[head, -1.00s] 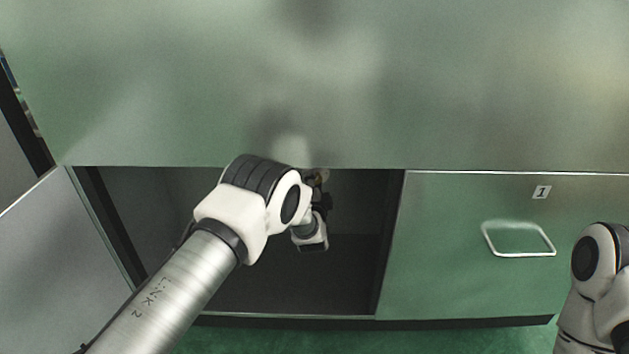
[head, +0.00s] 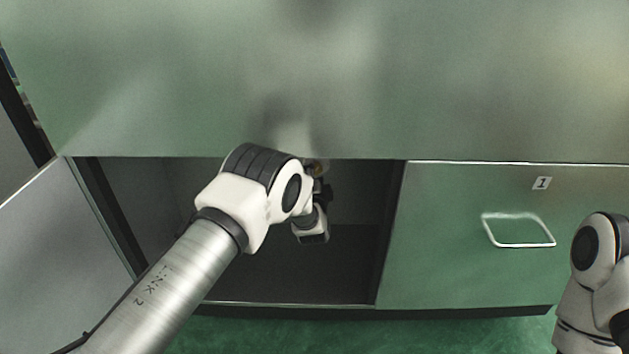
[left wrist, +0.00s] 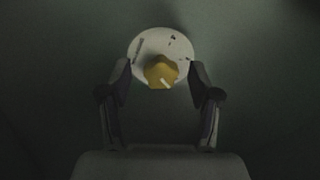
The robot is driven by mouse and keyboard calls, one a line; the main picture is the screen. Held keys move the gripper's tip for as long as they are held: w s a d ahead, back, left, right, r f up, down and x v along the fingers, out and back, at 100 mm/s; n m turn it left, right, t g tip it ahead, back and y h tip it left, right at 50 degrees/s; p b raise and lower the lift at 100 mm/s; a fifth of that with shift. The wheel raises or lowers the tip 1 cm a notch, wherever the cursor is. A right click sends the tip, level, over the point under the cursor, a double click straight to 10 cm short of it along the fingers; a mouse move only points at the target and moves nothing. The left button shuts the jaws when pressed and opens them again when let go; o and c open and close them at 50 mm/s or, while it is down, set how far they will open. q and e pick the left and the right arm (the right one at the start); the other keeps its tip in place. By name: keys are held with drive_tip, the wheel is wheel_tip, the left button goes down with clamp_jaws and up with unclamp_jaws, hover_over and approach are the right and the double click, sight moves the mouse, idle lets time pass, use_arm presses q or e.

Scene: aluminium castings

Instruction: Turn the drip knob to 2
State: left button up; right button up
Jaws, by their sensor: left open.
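The drip knob (left wrist: 161,70) is yellow with a pale pointer mark, on a round white dial (left wrist: 148,42) with dark marks too small to read. In the left wrist view the pointer mark points down and slightly right. My left gripper (left wrist: 162,72) is open, with one finger on each side of the knob; I cannot tell whether they touch it. In the head view my left gripper (head: 322,185) reaches into the open cabinet and is partly hidden by my arm. A small yellowish bit shows beside it there. My right gripper is out of view; only part of that arm shows at the right.
The open cabinet compartment (head: 350,262) is dark inside. Its door (head: 65,235) stands open at the left. A broad green surface (head: 450,80) lies above.

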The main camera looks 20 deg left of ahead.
use_arm(q)
drive_tip(key=v, duration=1.1)
drive_tip(key=shift+s, duration=0.3)
drive_tip(key=shift+d, duration=0.1)
